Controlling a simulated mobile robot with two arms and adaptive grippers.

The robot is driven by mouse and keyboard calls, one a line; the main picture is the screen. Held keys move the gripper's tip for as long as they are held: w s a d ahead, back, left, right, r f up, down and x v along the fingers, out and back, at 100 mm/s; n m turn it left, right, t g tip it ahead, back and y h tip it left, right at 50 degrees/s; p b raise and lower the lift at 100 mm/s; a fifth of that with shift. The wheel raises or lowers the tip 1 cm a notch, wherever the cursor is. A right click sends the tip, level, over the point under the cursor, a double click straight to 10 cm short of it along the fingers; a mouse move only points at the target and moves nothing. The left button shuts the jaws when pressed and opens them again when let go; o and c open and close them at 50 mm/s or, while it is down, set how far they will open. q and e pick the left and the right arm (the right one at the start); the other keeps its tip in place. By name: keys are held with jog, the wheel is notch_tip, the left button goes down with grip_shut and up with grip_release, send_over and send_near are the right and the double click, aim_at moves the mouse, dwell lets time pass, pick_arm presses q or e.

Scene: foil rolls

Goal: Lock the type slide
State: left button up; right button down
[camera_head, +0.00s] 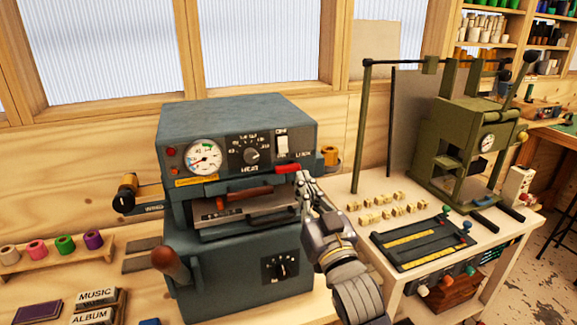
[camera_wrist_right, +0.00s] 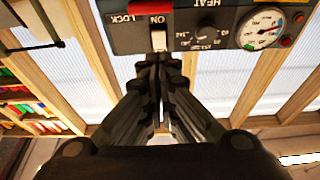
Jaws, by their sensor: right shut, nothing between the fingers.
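The blue-grey foil press (camera_head: 240,120) stands at the middle of the head view. Its type slide (camera_head: 235,211) sits in the front opening, with a brown bar above it. A red tab (camera_head: 287,169) sticks out at the front right, under the LOCK label. My right gripper (camera_head: 306,182) is shut and empty, just right of the red tab; I cannot tell whether it touches it. In the right wrist view the closed fingers (camera_wrist_right: 160,75) point at the panel, near the white ON switch (camera_wrist_right: 158,40) and the LOCK label (camera_wrist_right: 125,17). My left gripper is not in view.
A brown-knobbed handle (camera_head: 170,263) juts from the press's front left. Foil rolls (camera_head: 65,244) stand at the left. At the right, a table holds brass type (camera_head: 395,207), a dark tray (camera_head: 420,243) and a green press (camera_head: 465,140).

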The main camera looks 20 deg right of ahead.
jog(key=shift+r, duration=0.55)
notch_tip(320, 180, up, 4)
jog(key=p, duration=0.4)
send_over(287, 167)
jog(key=s, duration=0.3)
jog(key=shift+w+a+f, duration=0.1)
jog(key=shift+a+f, duration=0.1)
jog(key=shift+a, duration=0.1)
notch_tip(287, 167, down, 3)
jog(key=shift+r, duration=0.1)
jog(key=shift+f, duration=0.75)
